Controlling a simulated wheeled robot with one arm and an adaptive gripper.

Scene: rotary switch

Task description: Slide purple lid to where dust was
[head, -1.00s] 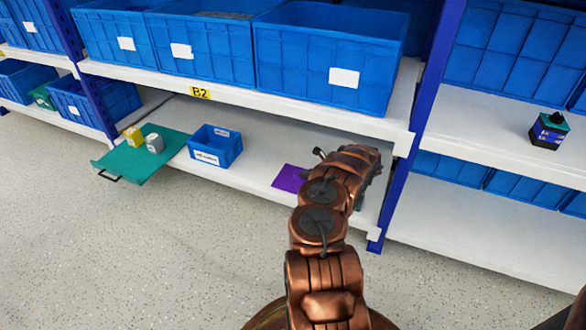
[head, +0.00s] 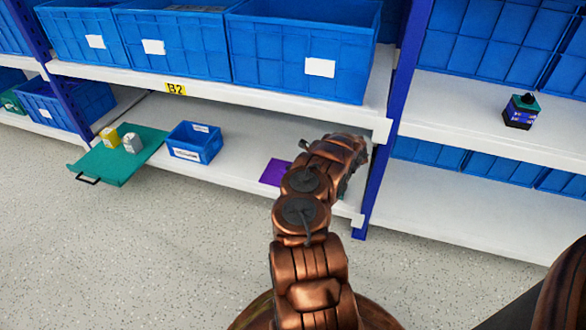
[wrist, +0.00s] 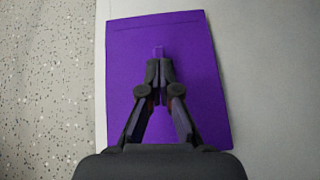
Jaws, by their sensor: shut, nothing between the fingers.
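The purple lid (head: 275,172) is a flat sheet on the lower white shelf, near its front edge, partly hidden by my arm in the head view. I cannot tell whether the fingertips touch the tab or the lid. In the head view my arm hides the gripper. I see no dust in these views.
Left of the lid on the lower shelf (head: 232,180) stand a small blue bin (head: 194,143) and a green tray (head: 123,160) with a yellow and a grey item. A blue upright (head: 377,170) stands to the right. Large blue bins fill the shelf above.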

